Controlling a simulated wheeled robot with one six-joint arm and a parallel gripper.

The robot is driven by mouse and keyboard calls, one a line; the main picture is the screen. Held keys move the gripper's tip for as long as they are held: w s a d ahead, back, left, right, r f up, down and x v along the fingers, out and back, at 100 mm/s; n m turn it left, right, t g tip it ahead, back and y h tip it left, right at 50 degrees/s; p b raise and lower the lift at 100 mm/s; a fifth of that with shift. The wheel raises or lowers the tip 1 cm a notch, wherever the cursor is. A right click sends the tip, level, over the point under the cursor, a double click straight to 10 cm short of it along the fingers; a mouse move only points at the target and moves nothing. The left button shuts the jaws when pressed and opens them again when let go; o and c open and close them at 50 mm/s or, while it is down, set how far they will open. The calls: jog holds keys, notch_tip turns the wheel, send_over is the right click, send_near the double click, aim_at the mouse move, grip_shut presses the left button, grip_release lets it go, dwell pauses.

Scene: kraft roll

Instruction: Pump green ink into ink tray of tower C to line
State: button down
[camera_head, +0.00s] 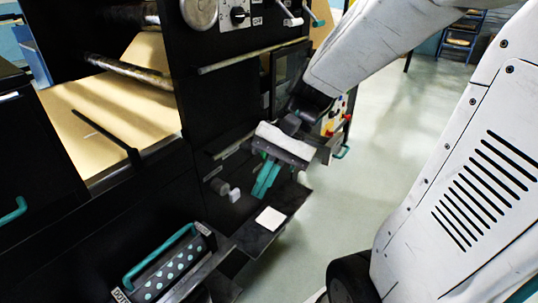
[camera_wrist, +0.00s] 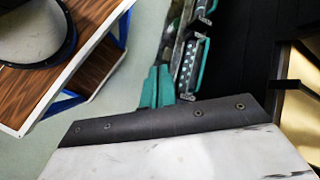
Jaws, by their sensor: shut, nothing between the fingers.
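My gripper (camera_head: 266,180) has teal fingers, closed together and empty. In the head view it points down beside the black machine, above a black ledge (camera_head: 258,238) with a white square pad (camera_head: 270,219). A grey knob (camera_head: 226,190) sticks out of the machine just left of the fingers. In the wrist view the closed fingers (camera_wrist: 157,88) are left of a dotted roller cassette (camera_wrist: 188,58). I cannot make out which part is the ink tray of tower C, its line or a green ink pump. My gripper and arm hide part of the machine front.
A dotted roller cassette with a teal handle (camera_head: 160,256) sits low at left. Kraft paper (camera_head: 110,115) runs through the machine. A control panel with red buttons (camera_head: 335,120) is behind my gripper. A wood-topped table (camera_wrist: 75,75) shows in the wrist view.

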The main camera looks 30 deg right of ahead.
jog(key=w+d+f+m+t+y, duration=0.2)
jog(key=w+d+f+m+t, duration=0.45)
jog(key=d+m, duration=0.25)
jog(key=w+d+f+m+t+y, duration=0.2)
jog(key=w+d+f+m+t, duration=0.4)
jog(key=w+d+m+t, duration=0.25)
jog(key=d+f+m+t+h, duration=0.3)
jog(key=d+f+m+h, duration=0.2)
jog(key=d, duration=0.5)
notch_tip(320, 180, down, 3)
jog(key=shift+s+r+m+t+h, duration=0.2)
jog(key=shift+s+m+t+h, duration=0.2)
jog(key=shift+m, duration=0.75)
jog(key=x, duration=1.4)
